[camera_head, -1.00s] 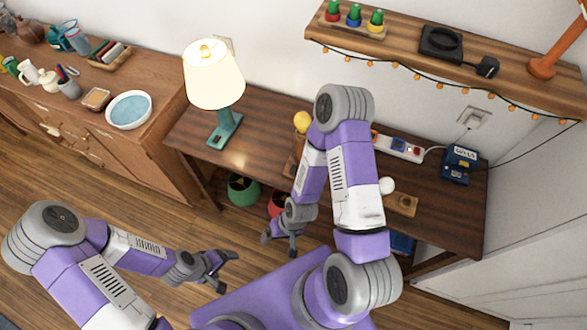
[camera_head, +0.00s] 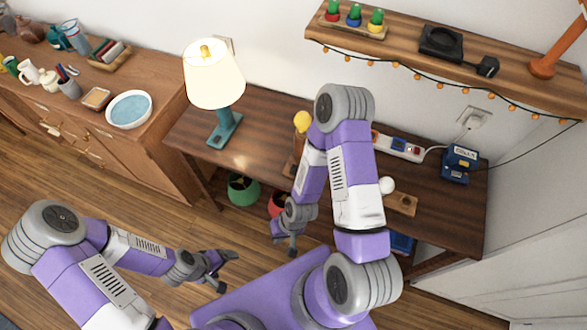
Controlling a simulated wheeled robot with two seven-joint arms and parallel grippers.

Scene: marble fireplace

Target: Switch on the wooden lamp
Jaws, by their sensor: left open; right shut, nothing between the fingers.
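A white round bulb (camera_head: 387,186) shows just right of my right arm, beside a small wooden block (camera_head: 403,204) on the desk. A yellow round bulb (camera_head: 303,121) shows left of the arm, above a wooden piece (camera_head: 298,146). My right arm covers much of both, so I cannot tell which belongs to the wooden lamp. My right gripper (camera_head: 284,246) is shut and empty, pointing down in front of the desk's front edge. My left gripper (camera_head: 230,272) is open and empty, low at the left, away from the desk.
A teal lamp (camera_head: 222,130) with a lit cream shade stands on the desk's left (camera_head: 200,125). A power strip (camera_head: 404,148) and a blue box (camera_head: 459,163) are at the right. Green (camera_head: 243,188) and red pots stand below. A shelf (camera_head: 400,50) overhangs.

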